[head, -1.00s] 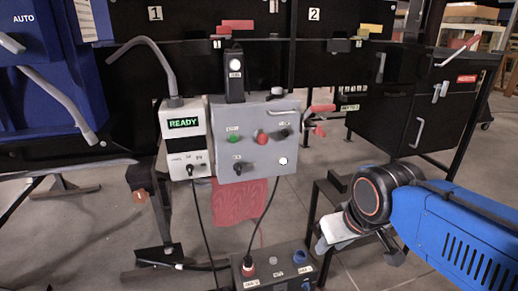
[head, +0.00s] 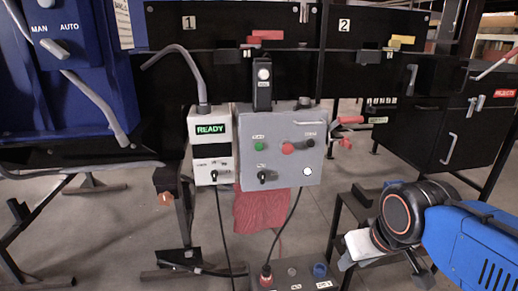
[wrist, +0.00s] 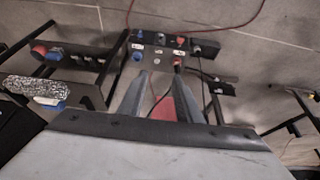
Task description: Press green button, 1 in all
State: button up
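The green button (head: 259,147) is a small round button at the upper left of the grey control box (head: 285,172), left of a red button (head: 287,148). Nothing covers it in the head view. My gripper (wrist: 160,72) is open in the wrist view, its two grey fingers apart with nothing held between them. In the head view my arm's end is at the lower right, well to the right of and below the control box and apart from it. The green button is not seen in the wrist view.
A white unit with a READY display (head: 210,129) stands left of the box, with a bent grey pipe (head: 180,50) above. A lower box with a blue knob (head: 320,270) sits below. A black cabinet (head: 460,125) stands at the right. Cables hang under the boxes.

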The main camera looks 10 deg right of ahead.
grip_shut()
dwell(1.5)
